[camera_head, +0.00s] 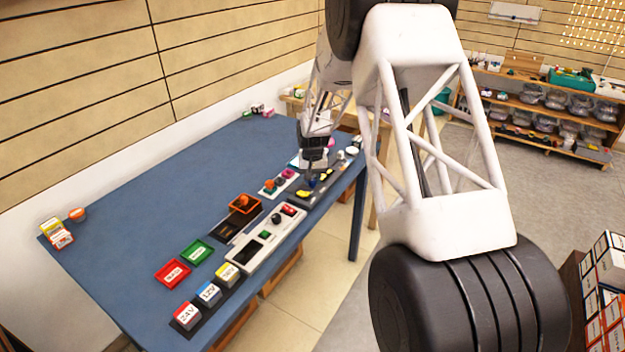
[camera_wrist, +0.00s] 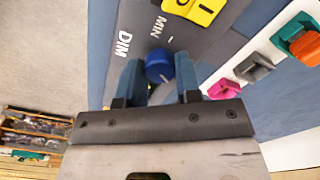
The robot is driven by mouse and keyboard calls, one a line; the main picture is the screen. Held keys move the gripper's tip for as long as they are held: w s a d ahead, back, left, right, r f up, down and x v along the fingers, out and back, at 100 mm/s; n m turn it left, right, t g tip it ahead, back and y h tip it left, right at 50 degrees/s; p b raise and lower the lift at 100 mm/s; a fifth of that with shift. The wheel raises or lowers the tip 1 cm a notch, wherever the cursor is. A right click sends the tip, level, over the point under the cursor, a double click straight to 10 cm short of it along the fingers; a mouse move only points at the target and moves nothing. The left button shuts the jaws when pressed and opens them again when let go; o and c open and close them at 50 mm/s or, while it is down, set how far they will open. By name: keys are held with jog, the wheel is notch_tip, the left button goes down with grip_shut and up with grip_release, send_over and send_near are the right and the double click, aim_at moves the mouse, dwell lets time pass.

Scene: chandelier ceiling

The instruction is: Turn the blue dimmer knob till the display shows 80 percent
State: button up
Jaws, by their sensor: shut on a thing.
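The blue dimmer knob (camera_wrist: 159,66) sits on a dark grey panel (camera_wrist: 143,30), with white "DIM" and "MIN" lettering near it. My gripper (camera_wrist: 159,80) is shut on the knob, one finger on each side. In the head view my gripper (camera_head: 313,168) reaches down over the panel (camera_head: 326,187) near the far right part of the blue table. The knob (camera_head: 312,183) shows only as a small blue spot there. I cannot make out a percent reading in either view. A yellow rocker switch (camera_wrist: 195,9) is on the same panel.
A white panel with coloured connectors (camera_wrist: 270,65) lies close beside the dimmer panel. On the blue table (camera_head: 150,200) are a white control box (camera_head: 262,240), an orange tray (camera_head: 245,203), red (camera_head: 173,273) and green (camera_head: 196,252) trays, and several labelled blocks. The table's left middle is clear.

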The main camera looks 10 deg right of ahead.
jog(key=shift+m, duration=0.6)
jog(key=o, duration=0.9)
jog(key=shift+r, duration=3.9)
